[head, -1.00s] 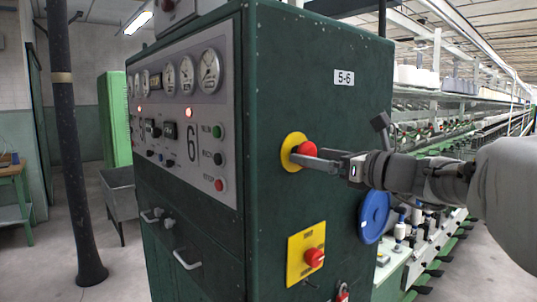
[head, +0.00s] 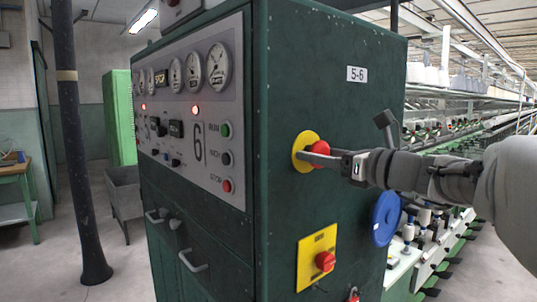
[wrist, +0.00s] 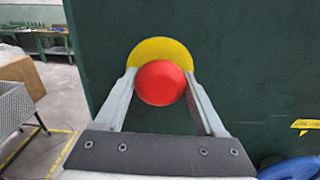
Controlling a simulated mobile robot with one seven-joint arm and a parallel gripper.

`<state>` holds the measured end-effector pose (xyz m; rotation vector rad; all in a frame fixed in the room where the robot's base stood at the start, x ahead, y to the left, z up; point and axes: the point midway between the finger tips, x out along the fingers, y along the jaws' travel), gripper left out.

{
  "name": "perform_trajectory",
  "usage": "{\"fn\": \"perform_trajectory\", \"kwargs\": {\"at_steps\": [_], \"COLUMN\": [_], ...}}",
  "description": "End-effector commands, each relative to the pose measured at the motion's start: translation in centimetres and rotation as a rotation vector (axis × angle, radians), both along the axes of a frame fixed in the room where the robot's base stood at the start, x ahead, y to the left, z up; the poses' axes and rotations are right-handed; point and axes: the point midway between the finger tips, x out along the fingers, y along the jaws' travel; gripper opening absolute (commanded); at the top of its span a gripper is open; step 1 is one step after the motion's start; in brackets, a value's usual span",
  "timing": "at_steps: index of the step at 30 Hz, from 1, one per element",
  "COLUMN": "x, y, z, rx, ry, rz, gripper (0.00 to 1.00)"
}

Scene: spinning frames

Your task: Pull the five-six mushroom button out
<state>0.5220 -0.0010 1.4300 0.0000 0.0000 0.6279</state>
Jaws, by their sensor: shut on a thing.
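The red mushroom button (head: 321,148) sits on a round yellow plate (head: 299,152) on the side of the green cabinet, below the "5-6" label (head: 357,74). In the wrist view the red button (wrist: 160,83) fills the space between my two fingers, with the yellow plate (wrist: 160,46) behind it. My gripper (head: 318,156) is shut on the red button, one finger on each side; it also shows in the wrist view (wrist: 161,82). In the head view the near finger covers part of the button. How far out the button stands is hard to tell.
Below is a yellow plate (head: 309,272) with a red rotary switch (head: 325,262). A blue disc (head: 385,219) stands to the right, under my forearm. The cabinet front has dials and drawer handles (head: 193,261). Spinning frames run back at the right.

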Motion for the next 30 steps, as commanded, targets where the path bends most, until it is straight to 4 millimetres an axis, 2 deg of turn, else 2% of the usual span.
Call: {"fn": "perform_trajectory", "kwargs": {"at_steps": [1,2,11,19,30], "x": [0.0,0.0,0.0,-0.1,-1.2], "y": [0.0,0.0,0.0,0.0,-0.9], "z": [0.0,0.0,0.0,0.0,-0.1], "rx": [0.000,0.000,0.000,0.000,-0.001], "ry": [0.000,0.000,0.000,0.000,0.001], "rz": [0.000,0.000,0.001,0.001,0.000], "gripper": [0.60,0.55,0.01,0.00,0.00]}}
